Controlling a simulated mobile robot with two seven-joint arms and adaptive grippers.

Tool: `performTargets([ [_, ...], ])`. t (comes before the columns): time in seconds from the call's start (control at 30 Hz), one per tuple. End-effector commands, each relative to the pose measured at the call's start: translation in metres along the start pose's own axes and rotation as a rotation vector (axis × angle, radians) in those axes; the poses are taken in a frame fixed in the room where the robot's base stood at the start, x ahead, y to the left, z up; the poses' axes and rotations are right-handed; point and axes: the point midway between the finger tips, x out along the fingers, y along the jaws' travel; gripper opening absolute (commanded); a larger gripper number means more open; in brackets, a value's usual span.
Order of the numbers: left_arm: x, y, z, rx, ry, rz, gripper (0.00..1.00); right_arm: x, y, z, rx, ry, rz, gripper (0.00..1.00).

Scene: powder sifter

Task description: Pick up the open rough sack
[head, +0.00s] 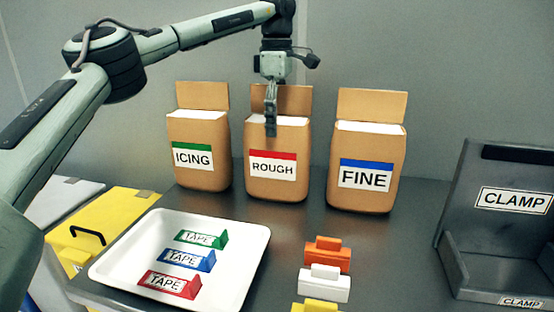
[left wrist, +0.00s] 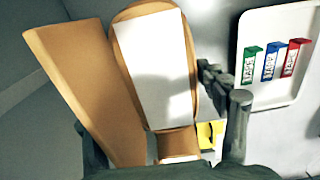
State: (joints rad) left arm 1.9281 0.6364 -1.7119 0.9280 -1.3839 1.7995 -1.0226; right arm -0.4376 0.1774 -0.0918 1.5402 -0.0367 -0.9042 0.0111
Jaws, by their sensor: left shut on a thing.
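The open rough sack (head: 277,181) is a tan sack with a red-banded ROUGH label. It stands upright on the dark table between two similar sacks, its flap raised and white powder at its top. My left gripper (head: 271,122) comes down from above and is shut on the top of this sack. One finger shows in front of the sack's upper front; the other finger's contact is hidden in the head view. In the left wrist view, the rough sack's white top (left wrist: 158,68) lies close below the camera, its tan flap to the left. My right gripper is in neither view.
The icing sack (head: 203,178) stands close on the left, the fine sack (head: 367,191) on the right. A white tray (head: 245,245) with tape pieces is front left. Orange, white and yellow clamps (head: 326,256) lie front middle. A grey clamp holder (head: 493,240) stands right.

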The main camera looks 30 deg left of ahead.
Motion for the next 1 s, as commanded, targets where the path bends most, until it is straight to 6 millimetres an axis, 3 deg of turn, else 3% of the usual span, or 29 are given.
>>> performTargets([
  [0.03, 0.001, 0.0, 0.0, 0.0, 0.001, -0.001, 0.53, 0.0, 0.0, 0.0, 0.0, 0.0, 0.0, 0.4],
  [0.37, 0.001, 0.0, 0.0, 0.001, 0.001, -0.002, 0.13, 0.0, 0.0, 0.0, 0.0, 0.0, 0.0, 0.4],
  [0.77, -0.008, -0.003, 0.002, 0.004, -0.004, 0.004, 0.13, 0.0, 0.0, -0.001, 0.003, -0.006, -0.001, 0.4],
  [0.83, -0.017, -0.004, 0.002, 0.003, -0.003, 0.004, 0.13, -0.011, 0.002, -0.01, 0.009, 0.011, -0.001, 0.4],
  [1.0, -0.042, -0.004, 0.002, 0.003, -0.003, 0.006, 0.13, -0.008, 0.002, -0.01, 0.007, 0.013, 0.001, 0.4],
])
